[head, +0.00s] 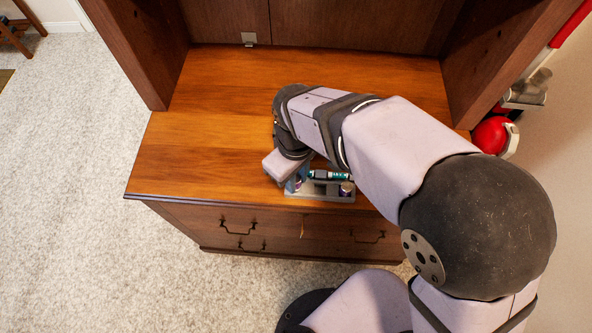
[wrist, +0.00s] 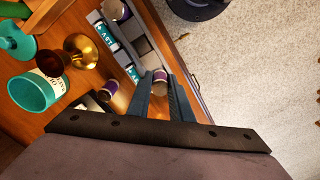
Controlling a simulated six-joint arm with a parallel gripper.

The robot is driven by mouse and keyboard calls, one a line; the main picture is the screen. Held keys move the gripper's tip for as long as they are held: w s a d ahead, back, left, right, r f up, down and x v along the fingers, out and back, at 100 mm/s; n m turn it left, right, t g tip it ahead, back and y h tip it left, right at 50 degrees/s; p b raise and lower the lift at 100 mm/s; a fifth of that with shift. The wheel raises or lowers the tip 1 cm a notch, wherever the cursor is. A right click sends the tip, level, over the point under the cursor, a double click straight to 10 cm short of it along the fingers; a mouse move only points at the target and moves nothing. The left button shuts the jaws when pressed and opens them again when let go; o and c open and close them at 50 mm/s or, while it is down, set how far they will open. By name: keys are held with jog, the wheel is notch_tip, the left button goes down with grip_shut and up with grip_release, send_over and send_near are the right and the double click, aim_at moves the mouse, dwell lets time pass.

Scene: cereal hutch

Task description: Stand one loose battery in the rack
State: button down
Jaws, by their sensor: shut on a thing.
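The grey rack (wrist: 148,52) lies near the front edge of the cabinet top; it also shows in the head view (head: 318,198), partly hidden by my gripper. My gripper (wrist: 161,78) is shut on a purple battery with a pale end (wrist: 160,84), at the near end of the rack in the wrist view. I cannot tell whether the battery is seated. Another purple battery (wrist: 115,9) is at the rack's far end. Teal batteries (wrist: 105,30) (wrist: 133,73) lie beside it. A further purple battery (wrist: 107,92) is on the wood, left of my fingers.
The cabinet top (head: 205,125) is clear at left in the head view. Hutch side walls rise at both sides.

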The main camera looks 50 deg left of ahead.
jog(key=shift+f+b, duration=0.4)
jog(key=shift+f, duration=0.4)
jog(key=shift+r+p, duration=0.1)
jog(key=shift+p, duration=0.2)
dwell(0.4)
dwell(1.8)
jog(key=shift+p, duration=0.85)
dwell(0.9)
jog(key=c, duration=1.5)
grip_release()
jog(key=shift+o, duration=0.6)
jog(key=shift+o, duration=0.9)
